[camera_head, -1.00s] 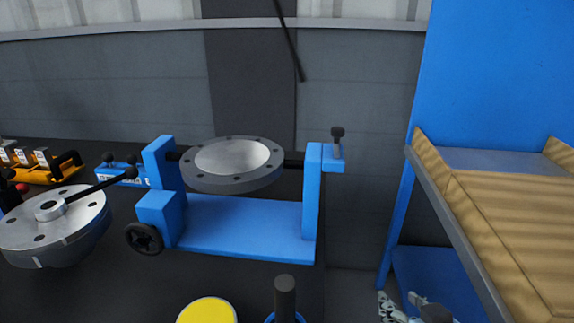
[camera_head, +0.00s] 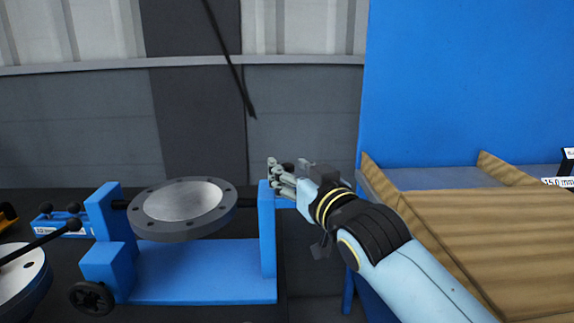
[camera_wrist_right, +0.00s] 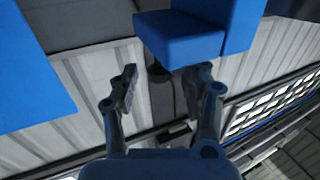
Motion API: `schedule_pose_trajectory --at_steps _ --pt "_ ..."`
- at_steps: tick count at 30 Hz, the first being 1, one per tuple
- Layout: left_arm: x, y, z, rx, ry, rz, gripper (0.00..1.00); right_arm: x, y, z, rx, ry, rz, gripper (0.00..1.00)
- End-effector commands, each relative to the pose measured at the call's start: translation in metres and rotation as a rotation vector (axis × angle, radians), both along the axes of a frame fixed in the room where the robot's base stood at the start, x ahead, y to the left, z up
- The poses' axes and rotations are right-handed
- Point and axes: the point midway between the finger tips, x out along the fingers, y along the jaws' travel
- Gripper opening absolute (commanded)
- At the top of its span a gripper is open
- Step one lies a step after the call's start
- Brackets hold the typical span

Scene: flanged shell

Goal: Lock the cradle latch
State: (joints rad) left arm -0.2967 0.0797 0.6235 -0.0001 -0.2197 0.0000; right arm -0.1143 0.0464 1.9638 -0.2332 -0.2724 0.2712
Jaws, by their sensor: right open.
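The blue cradle (camera_head: 205,270) stands on the dark table, with a grey flanged shell (camera_head: 183,208) held level between its two posts. The latch sits at the top of the cradle's right post (camera_head: 267,235) and is mostly hidden in the head view by my right gripper (camera_head: 277,175). In the right wrist view, the underside of a blue block (camera_wrist_right: 185,38) is near the fingertips, with a dark knob (camera_wrist_right: 158,72) below it. My right gripper (camera_wrist_right: 163,82) is open, its fingers either side of the knob; contact cannot be told. My left gripper is out of view.
A second flanged part with a black handle (camera_head: 20,280) is at the left edge. A black handwheel (camera_head: 91,298) is on the cradle's lower left.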

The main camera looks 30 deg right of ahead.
Motion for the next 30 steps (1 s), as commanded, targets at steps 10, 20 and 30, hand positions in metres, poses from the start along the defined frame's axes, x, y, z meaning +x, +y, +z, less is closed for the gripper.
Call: schedule_pose_trajectory --at_steps 10,20,30 --pt "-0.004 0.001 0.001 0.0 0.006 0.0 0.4 0.017 -0.001 0.0 -0.001 0.001 0.0 0.46" --pt "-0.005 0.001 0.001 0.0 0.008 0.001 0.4 0.017 -0.001 -0.001 -0.001 0.001 0.0 0.19" --pt "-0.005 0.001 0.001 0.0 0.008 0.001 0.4 0.016 -0.001 0.0 0.0 0.001 0.0 0.0"
